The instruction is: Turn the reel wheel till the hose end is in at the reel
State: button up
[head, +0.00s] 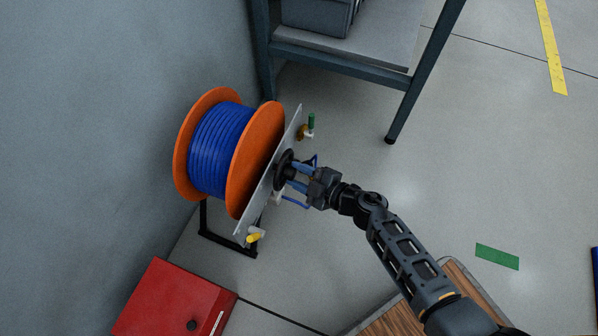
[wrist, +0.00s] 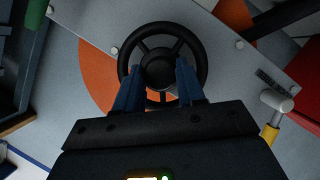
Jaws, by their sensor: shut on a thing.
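The reel (head: 225,150) has two orange flanges, with blue hose (head: 217,150) wound in many turns between them. A grey plate (head: 290,140) stands at its right side. The black reel wheel (wrist: 148,45), with spokes and a round hub, sits on that plate. It also shows edge-on in the head view (head: 281,168). My gripper (head: 297,176) reaches it from the right. In the wrist view its blue fingers (wrist: 159,82) stand on either side of the hub, shut on the wheel. A short blue length (head: 296,202) shows below my gripper by a white piece; I cannot tell if it is the hose end.
A green-handled valve (head: 310,124) and a yellow-handled valve (head: 254,236) stick out from the plate's ends. A red cabinet (head: 175,300) stands at lower left, a grey shelf frame (head: 340,61) behind, a wood-topped surface (head: 395,318) in front.

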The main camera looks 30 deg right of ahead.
jog(key=r+m+g+p, duration=0.1)
jog(key=p, duration=0.3)
jog(key=shift+y, duration=0.3)
jog(key=m+p, duration=0.2)
jog(key=p, duration=0.2)
jog(key=shift+w+d+g+y, duration=0.1)
jog(key=shift+g+y, duration=0.3)
jog(key=shift+d+f+m+g+y+p, duration=0.1)
jog(key=shift+f+m+g+y+p, duration=0.15)
jog(key=shift+m+g+y+p, duration=0.65)
jog(key=shift+f+m+y+p, duration=0.25)
jog(key=shift+m+y, duration=0.25)
jog(key=shift+m, duration=0.9)
jog(key=o, duration=1)
jog(key=shift+o, duration=0.2)
jog(key=shift+d+r, duration=0.1)
jog(key=shift+r, duration=0.05)
